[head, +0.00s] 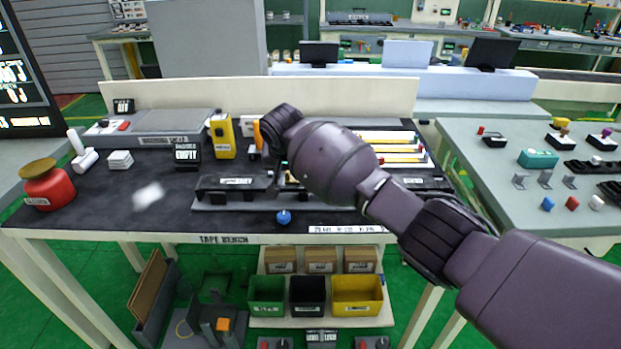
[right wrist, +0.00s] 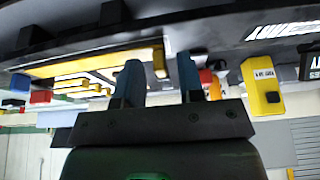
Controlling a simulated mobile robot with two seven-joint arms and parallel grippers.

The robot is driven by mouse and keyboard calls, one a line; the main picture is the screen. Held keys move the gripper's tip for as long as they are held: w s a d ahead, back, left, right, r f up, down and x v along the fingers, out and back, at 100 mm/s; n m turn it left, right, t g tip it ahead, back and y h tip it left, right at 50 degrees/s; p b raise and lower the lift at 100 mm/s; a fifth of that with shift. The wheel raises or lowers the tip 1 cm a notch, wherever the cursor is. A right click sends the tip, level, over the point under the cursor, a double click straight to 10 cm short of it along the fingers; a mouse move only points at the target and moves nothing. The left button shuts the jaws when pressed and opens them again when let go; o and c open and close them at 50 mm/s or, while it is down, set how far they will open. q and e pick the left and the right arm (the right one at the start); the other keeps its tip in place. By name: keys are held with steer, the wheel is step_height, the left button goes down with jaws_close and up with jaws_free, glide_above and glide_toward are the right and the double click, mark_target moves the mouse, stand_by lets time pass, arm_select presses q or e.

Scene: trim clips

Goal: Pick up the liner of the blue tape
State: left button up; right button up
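My right gripper (right wrist: 160,68) shows in the right wrist view with its two fingers apart and a clear gap between them. Nothing is clearly held there. In the head view my right wrist hides most of this gripper over the long dark fixture (head: 232,184) on the tape bench. Strips with white, yellow and red parts (head: 400,158) lie at the back right of the bench, partly behind my arm. Yellow strips (right wrist: 95,62) show left of the fingers in the wrist view. I cannot make out the blue tape or its liner. My left gripper is not in view.
A yellow box (head: 222,137), a dark sign (head: 187,155) and a red jar (head: 47,187) stand on the bench's left half. A blue knob (head: 283,217) is at the front. A white crumpled piece (head: 148,195) lies on clear dark surface. Bins (head: 357,295) sit below.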

jaws_close()
arm_select(q)
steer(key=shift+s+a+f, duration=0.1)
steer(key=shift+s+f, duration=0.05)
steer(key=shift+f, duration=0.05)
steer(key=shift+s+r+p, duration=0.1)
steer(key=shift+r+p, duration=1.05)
steer(key=shift+p, duration=0.15)
arm_select(e)
step_height(320, 180, up, 20)
